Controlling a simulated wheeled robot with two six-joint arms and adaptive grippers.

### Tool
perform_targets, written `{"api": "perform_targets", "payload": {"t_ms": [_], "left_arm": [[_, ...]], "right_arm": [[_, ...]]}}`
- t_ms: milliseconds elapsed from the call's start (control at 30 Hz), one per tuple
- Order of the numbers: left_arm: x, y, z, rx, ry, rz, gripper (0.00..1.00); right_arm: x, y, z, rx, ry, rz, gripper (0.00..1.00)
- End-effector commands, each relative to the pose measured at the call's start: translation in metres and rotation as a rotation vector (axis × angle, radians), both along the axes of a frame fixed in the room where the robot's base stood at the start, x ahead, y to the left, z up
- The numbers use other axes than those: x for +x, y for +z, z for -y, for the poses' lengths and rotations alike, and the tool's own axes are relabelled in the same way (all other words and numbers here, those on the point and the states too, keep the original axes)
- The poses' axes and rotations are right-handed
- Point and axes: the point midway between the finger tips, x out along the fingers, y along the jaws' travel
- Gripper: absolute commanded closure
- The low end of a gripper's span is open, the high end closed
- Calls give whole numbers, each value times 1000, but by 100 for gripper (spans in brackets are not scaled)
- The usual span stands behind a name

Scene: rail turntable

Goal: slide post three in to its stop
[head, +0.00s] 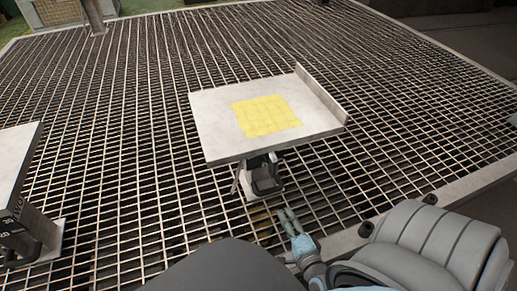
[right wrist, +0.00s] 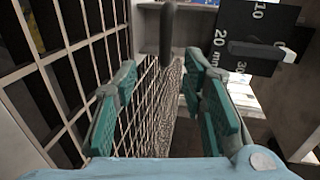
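A post with a pale flat top plate (head: 215,125) stands mid-view on the grating. The plate has a yellow patch (head: 267,116) and a raised lip along its right edge. No readable number shows on this post. A dark handle (head: 266,178) sits under the plate; a dark upright bar (right wrist: 167,35) shows ahead in the right wrist view. My right gripper (head: 289,222) is below and right of the handle. In the right wrist view its teal fingers (right wrist: 160,78) are apart, with nothing between them. My left gripper is out of view.
A second plate-topped post (head: 18,160) with a marked scale stands at the left edge. A black millimetre scale (right wrist: 250,38) with a pointer lies right of the fingers in the right wrist view. Open metal grating (head: 110,90) surrounds the posts.

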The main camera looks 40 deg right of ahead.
Motion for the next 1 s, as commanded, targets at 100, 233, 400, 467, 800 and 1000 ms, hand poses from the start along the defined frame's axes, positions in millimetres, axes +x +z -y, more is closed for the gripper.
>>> {"api": "perform_targets", "payload": {"t_ms": [100, 233, 400, 467, 800, 1000], "left_arm": [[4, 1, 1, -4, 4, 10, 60], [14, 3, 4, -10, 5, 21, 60], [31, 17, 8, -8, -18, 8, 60], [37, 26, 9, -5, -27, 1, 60], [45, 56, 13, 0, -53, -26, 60], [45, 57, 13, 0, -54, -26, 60]], "right_arm": [[15, 2, 3, 17, -5, 21, 62], [45, -4, 9, 14, 4, 20, 62], [92, -16, 23, 14, 6, 19, 62], [106, -21, 28, 13, 8, 16, 62], [138, -26, 39, 13, 5, 13, 62], [138, -25, 40, 13, 4, 12, 62]]}}
